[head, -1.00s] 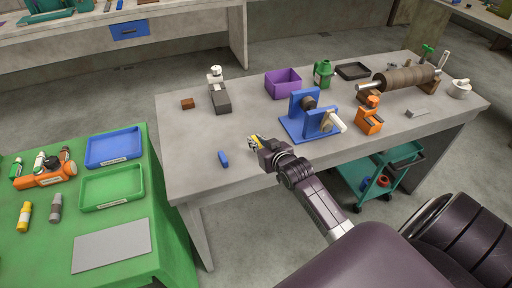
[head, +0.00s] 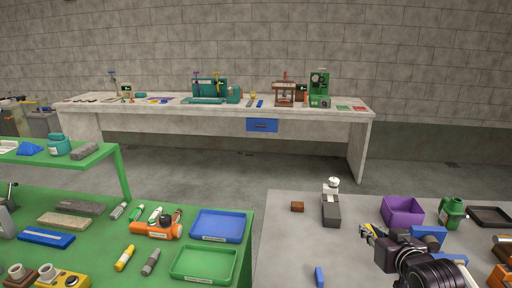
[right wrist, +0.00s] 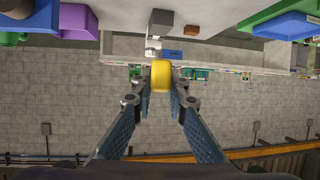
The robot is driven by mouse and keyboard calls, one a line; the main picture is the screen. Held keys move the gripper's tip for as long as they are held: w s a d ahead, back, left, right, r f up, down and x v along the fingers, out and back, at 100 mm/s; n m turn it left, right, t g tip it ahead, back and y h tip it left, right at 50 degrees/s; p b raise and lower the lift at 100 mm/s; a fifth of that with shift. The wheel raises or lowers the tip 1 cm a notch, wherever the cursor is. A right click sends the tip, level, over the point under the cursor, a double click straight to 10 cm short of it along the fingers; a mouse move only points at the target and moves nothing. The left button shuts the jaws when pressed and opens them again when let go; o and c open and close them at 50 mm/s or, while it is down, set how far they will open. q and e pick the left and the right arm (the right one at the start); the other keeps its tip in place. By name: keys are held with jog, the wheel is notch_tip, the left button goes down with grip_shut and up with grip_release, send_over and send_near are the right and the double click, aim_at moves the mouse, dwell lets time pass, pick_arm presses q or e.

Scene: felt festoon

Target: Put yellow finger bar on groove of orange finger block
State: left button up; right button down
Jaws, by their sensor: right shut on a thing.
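My right gripper (head: 374,234) is shut on the yellow finger bar (head: 367,230), held above the grey table. In the right wrist view the yellow bar (right wrist: 161,75) sits between the two fingertips (right wrist: 161,92), seen end-on. An orange piece (head: 500,276), likely the orange finger block, shows at the right edge of the head view, cut off by the frame, to the right of my gripper and apart from it. Its groove cannot be made out. My left gripper is not in view.
The grey table (head: 290,240) also holds a purple bin (head: 402,212), a green container (head: 452,212), a black tray (head: 490,215), a dark grey device (head: 331,208) and a small blue block (head: 319,276). A green table (head: 90,215) with trays stands left; a workbench (head: 215,112) stands behind.

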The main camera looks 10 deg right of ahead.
jog(key=s+a+n+g+y, duration=0.5)
jog(key=s+a+n+y, duration=0.7)
jog(key=s+a, duration=0.6)
jog(key=shift+s+r+g, duration=0.4)
jog(key=shift+s, duration=0.45)
